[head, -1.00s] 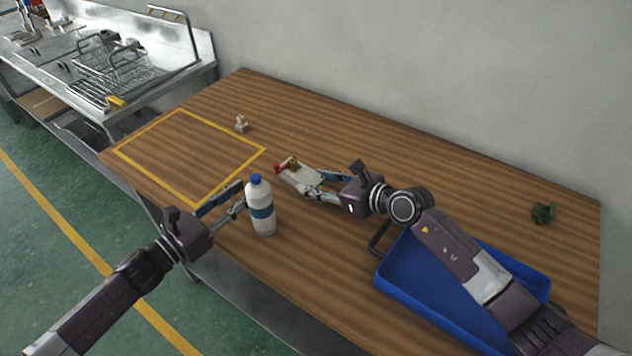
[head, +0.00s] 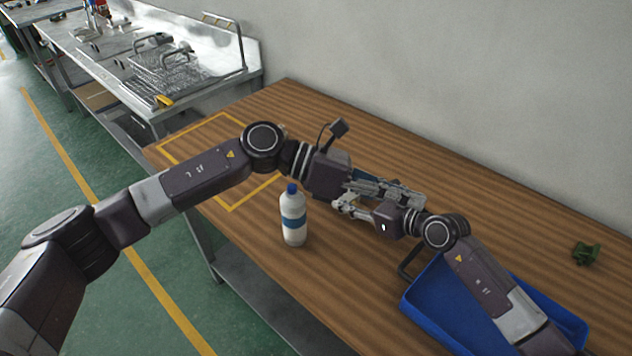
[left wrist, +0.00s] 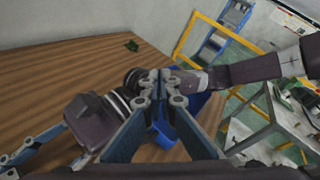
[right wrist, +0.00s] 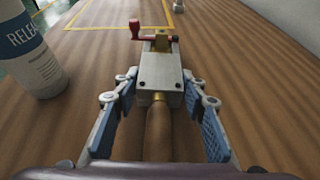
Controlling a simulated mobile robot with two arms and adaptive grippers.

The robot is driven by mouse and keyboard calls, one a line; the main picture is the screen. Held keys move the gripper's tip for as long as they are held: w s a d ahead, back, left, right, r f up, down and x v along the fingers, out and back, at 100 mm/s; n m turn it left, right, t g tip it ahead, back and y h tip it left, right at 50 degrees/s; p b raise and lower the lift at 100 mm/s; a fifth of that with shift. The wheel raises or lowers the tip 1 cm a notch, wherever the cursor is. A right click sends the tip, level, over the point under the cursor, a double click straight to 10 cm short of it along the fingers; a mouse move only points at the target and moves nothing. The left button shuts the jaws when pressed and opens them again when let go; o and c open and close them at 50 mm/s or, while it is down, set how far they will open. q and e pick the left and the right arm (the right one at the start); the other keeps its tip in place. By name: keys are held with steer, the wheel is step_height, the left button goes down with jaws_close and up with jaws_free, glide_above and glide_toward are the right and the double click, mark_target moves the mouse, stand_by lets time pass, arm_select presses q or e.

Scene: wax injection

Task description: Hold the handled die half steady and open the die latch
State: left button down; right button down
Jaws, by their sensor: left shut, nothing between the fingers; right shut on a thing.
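The handled die half (right wrist: 158,85) is a pale metal block with a brass collar and a wooden handle (right wrist: 158,130) in the right wrist view. A red latch lever (right wrist: 137,30) sits at its far end, turned out to the left. My right gripper (right wrist: 158,80) is shut on the die half, one finger at each side. In the head view my right gripper (head: 340,205) points left, and the die is mostly hidden behind my left gripper (head: 420,200). That gripper is shut and empty, reaching across above the right one; its fingertips meet in the left wrist view (left wrist: 160,76).
A white bottle with a blue cap (head: 293,220) stands left of the grippers, near the table's front edge. A blue tray (head: 420,305) lies under my right arm. A green object (head: 586,253) is at the far right. A yellow outlined area (head: 190,130) lies at the left.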

arm_select(q)
steer(key=s+d+f+m+g+y, duration=0.1)
steer(key=s+f+m+y, duration=0.2)
steer(key=s+f+y, duration=0.3)
steer(key=w+a+f+y, duration=0.1)
steer(key=a+f+m+t+y, duration=0.1)
steer(key=f+y, duration=0.1)
steer(key=w+a+f+t+y, duration=0.1)
steer(key=a+f+y, duration=0.1)
steer(key=shift+w+f+m, duration=0.15)
steer(key=shift+w+m, duration=0.2)
steer(key=shift+m, duration=0.05)
steer(key=w+a+r+t+y, duration=0.6)
steer(key=w+a+t+y, duration=0.2)
steer(key=w, duration=0.3)
steer(key=shift+w+a, duration=0.35)
steer(key=shift+a, duration=0.4)
steer(key=shift+f, duration=0.1)
